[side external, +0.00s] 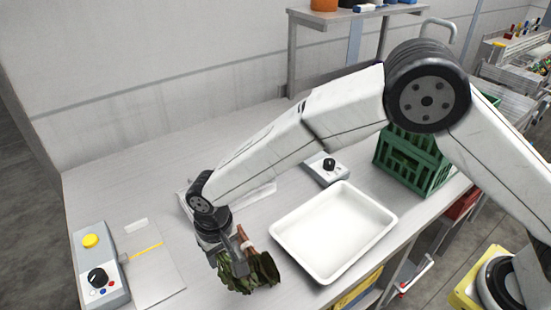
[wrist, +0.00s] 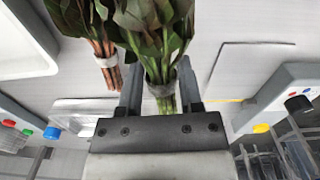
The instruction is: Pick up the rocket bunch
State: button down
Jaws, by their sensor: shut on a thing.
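My gripper is shut on these stems. In the side view, my gripper (side external: 234,252) points down low over the worktop, with dark green leaves (side external: 234,281) below it. A second bunch (wrist: 100,42) with reddish-brown stems and a pale band is just left of the rocket in the wrist view, outside the fingers. Its stems (side external: 247,237) show beside the gripper in the side view. Whether the rocket touches the worktop is unclear.
An empty white tray (side external: 333,229) lies right of the gripper. Behind it are a knob box (side external: 325,168) and a green crate (side external: 412,163). A control box with a yellow button (side external: 98,265) and a flat plate (side external: 157,276) lie to the left. The back-left worktop is clear.

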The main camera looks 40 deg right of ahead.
jog(key=s+r, duration=0.1)
jog(key=s+d+r, duration=0.1)
jog(key=r, duration=0.1)
jog(key=shift+s+d+r, duration=0.2)
jog(key=shift+r, duration=0.1)
jog(key=s+d+r, duration=0.4)
jog(key=s+d, duration=0.1)
jog(key=s, duration=0.2)
jog(key=shift+s, duration=0.35)
jog(key=shift+w, duration=0.15)
